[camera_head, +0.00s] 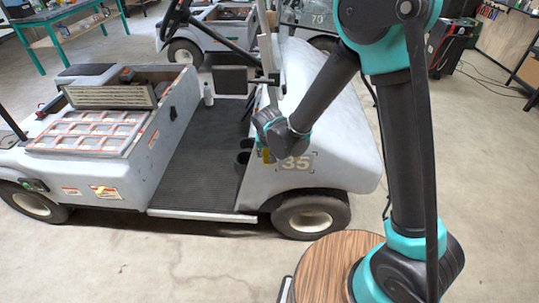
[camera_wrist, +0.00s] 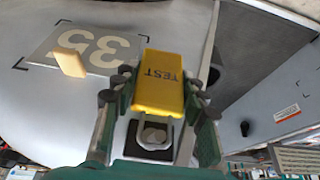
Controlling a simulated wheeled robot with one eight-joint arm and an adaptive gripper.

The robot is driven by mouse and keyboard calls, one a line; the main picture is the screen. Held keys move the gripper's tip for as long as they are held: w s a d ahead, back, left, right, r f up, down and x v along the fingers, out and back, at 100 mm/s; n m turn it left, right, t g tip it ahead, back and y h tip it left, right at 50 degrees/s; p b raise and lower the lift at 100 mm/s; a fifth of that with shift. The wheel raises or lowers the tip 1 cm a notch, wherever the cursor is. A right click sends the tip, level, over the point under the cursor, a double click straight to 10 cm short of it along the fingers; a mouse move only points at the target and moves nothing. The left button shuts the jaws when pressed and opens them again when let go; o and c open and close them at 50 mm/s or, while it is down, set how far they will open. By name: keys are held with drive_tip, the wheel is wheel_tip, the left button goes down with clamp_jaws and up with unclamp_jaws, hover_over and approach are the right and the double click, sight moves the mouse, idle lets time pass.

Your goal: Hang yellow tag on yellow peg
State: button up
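The yellow tag (camera_wrist: 160,82), marked TEST, is between the fingers of my gripper (camera_wrist: 160,95) in the wrist view. The fingers press on both its sides. A pale metal loop (camera_wrist: 141,132) runs from its lower end towards the palm, around or in front of a round grey piece on a black square; I cannot tell which. In the head view a bit of the tag (camera_head: 266,155) shows under my gripper (camera_head: 264,150), by the cart's front corner. A pale yellow-tan peg-like block (camera_wrist: 70,62) stands out beside the 35 marking, apart from the tag.
The white cart (camera_head: 335,130) carries the 35 marking (camera_head: 297,163) on its front body. Its dark floor (camera_head: 200,150) and a post are close to my gripper. A second cart (camera_head: 215,30) stands behind. The concrete floor in front is clear.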

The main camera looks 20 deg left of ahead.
drive_tip(key=shift+c, duration=1)
drive_tip(key=o, duration=0.4)
drive_tip(key=c, duration=0.8)
drive_tip(key=shift+r, duration=0.35)
drive_tip(key=shift+s, duration=0.15)
drive_tip(key=s, duration=0.3)
drive_tip(key=s+d+r, duration=0.1)
drive_tip(key=shift+s+r, duration=0.1)
drive_tip(key=shift+s, duration=0.05)
drive_tip(key=shift+s, duration=0.1)
